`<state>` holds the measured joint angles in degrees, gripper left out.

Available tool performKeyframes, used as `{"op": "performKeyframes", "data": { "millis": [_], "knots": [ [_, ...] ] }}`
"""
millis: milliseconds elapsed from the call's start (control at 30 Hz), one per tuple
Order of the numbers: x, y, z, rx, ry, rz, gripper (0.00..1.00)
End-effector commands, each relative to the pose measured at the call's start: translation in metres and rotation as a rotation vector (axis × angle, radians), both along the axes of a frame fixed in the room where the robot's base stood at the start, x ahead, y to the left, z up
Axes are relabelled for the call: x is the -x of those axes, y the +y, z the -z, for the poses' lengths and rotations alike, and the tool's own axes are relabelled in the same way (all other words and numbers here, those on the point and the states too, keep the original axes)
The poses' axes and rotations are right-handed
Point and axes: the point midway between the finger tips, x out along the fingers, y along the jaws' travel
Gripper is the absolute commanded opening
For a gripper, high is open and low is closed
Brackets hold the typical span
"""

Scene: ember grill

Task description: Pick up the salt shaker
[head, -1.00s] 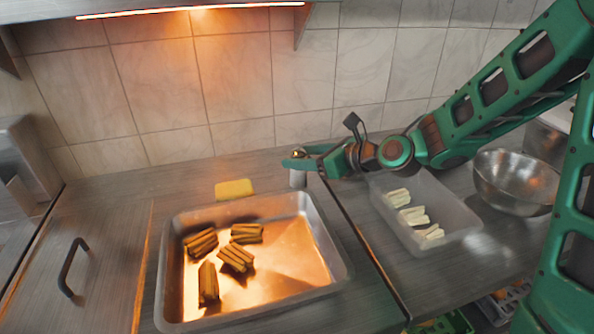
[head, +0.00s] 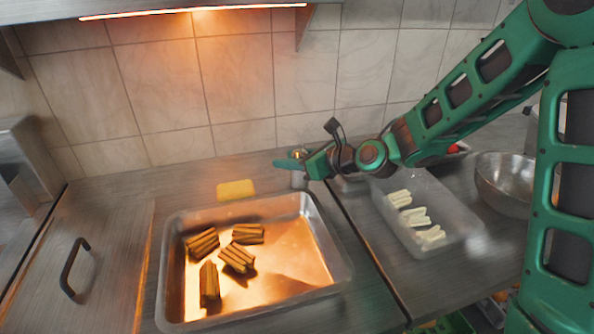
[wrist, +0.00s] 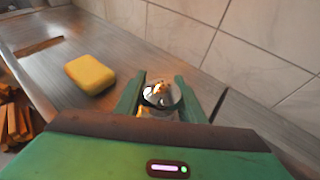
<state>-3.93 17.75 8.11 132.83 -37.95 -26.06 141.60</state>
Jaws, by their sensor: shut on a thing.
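The salt shaker (wrist: 160,95) has a shiny metal top and stands between the two fingers of my gripper (wrist: 158,92) in the wrist view. My gripper is shut on it, one finger on each side. In the head view, my gripper (head: 297,164) is at the back of the counter, behind the tray's right corner. The shaker (head: 299,180) shows there as a small grey body just below the fingers, mostly hidden by them. It looks upright, at or close to the counter top; I cannot tell whether it touches.
A yellow sponge (head: 235,190) lies left of my gripper. A metal tray (head: 338,262) with several brown grilled pieces is in front. A clear container (head: 447,249) with pale pieces and a steel bowl (head: 504,188) stand at right. The tiled wall (head: 240,90) is close behind.

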Motion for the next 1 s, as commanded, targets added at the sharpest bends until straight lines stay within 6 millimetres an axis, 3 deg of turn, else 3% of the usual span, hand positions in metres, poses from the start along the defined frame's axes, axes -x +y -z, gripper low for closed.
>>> {"op": "performKeyframes", "data": {
  "millis": [333,533,800,1000],
  "knots": [
    [0.0,0.0,-0.011,-0.001,-0.004,0.0,0.07],
    [0.0,0.0,-0.043,-0.001,-0.008,0.0,0.07],
    [0.02,0.059,-0.078,-0.002,-0.006,-0.008,0.07],
    [0.03,0.091,-0.098,-0.002,-0.004,-0.005,0.07]
  ]
}}
